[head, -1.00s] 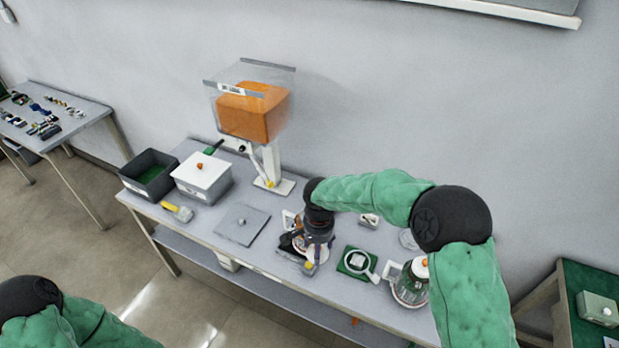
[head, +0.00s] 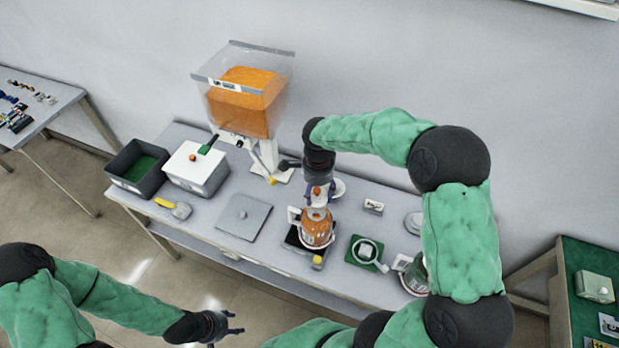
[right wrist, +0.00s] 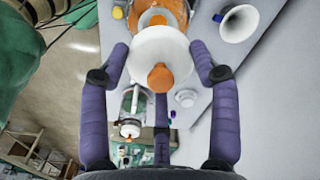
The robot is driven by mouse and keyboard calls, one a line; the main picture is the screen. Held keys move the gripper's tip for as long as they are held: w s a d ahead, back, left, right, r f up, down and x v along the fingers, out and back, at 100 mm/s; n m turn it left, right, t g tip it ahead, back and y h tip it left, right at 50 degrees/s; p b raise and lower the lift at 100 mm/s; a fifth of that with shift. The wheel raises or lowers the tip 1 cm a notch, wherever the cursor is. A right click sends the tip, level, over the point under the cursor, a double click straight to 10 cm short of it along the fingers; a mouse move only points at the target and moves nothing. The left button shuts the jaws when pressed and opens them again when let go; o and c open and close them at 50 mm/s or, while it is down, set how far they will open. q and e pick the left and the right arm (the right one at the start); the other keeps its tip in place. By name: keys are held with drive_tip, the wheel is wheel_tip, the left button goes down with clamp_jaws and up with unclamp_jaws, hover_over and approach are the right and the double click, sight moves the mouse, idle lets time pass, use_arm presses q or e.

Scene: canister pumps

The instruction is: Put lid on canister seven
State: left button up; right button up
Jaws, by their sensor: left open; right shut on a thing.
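A canister filled with orange material (head: 317,230) stands upright on a dark base near the middle of the table; I cannot read its number. My right gripper (head: 319,187) is shut on a white round lid with an orange knob (right wrist: 158,58), behind and above that canister. In the right wrist view the purple fingers flank the lid, and the orange canister (right wrist: 162,14) shows partly hidden beyond it. The lid looks apart from the canister. My left gripper (head: 222,328) is open and empty, in front of the table at lower left.
A hopper of orange material (head: 240,105) stands at the back. A dark bin (head: 137,170), a white-lidded box (head: 197,168) and a grey plate (head: 243,217) are to the left. A green mat (head: 362,252) and another canister (head: 415,274), partly behind my arm, are to the right.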

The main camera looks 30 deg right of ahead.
sight(317, 198)
drive_tip(key=shift+f, duration=0.1)
drive_tip(key=shift+s+f+b, duration=0.35)
drive_tip(key=shift+w+f+b, duration=0.2)
drive_tip(key=shift+f+b, duration=0.45)
drive_tip(key=shift+f, duration=0.55)
drive_tip(key=shift+f+b, duration=0.4)
drive_tip(key=shift+f, duration=0.35)
drive_tip(key=shift+f+b, duration=1.1)
drive_tip(key=shift+f, duration=0.05)
drive_tip(key=shift+f+b, duration=0.2)
drive_tip(key=shift+b, duration=0.2)
idle(0.4)
drive_tip(key=o, duration=1)
drive_tip(key=shift+c, duration=0.2)
